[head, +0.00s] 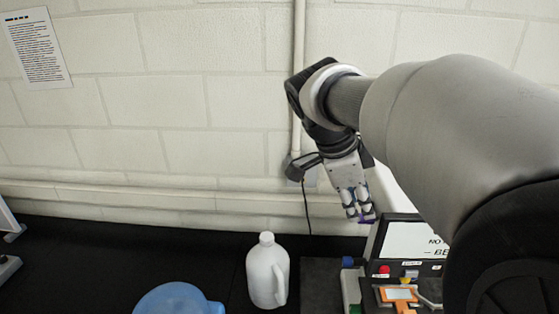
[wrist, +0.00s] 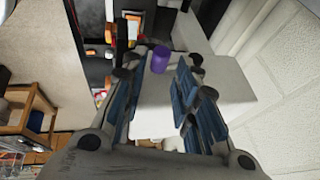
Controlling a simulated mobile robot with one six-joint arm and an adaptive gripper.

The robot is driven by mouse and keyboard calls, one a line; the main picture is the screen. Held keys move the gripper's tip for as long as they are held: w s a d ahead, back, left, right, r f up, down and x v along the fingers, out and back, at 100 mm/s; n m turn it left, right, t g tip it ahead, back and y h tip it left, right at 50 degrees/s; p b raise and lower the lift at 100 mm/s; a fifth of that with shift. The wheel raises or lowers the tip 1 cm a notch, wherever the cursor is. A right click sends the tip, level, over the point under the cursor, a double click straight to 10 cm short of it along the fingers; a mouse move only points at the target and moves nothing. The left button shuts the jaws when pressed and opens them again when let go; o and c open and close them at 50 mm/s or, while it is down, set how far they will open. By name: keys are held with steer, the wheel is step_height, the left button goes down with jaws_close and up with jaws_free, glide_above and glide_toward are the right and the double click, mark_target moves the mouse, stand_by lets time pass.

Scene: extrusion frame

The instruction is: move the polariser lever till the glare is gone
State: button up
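My gripper (head: 360,208) hangs fingers-down beside the back left of a dark device (head: 376,246) with a white sign panel (head: 412,240). In the wrist view my gripper (wrist: 160,68) is open, its blue-padded fingers apart. A small purple cylindrical knob (wrist: 160,58) lies between the fingertips in that picture; I cannot tell whether it is inside the grip or just beyond. A purple bit of this knob (head: 368,219) shows right at the fingertips in the head view. It may be the lever's end; its stem is hidden. No glare can be made out on the panel.
A white jug (head: 267,272) and a blue container (head: 172,300) stand left of the device on the black surface. A blue knob (head: 347,262), a red button (head: 384,270) and an orange part (head: 399,294) are on or near the device front. The block wall is close behind.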

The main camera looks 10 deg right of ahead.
mark_target(361, 216)
steer(key=shift+x, duration=2.1)
steer(key=shift+c, duration=0.3)
jaws_close()
steer(key=shift+w, duration=0.1)
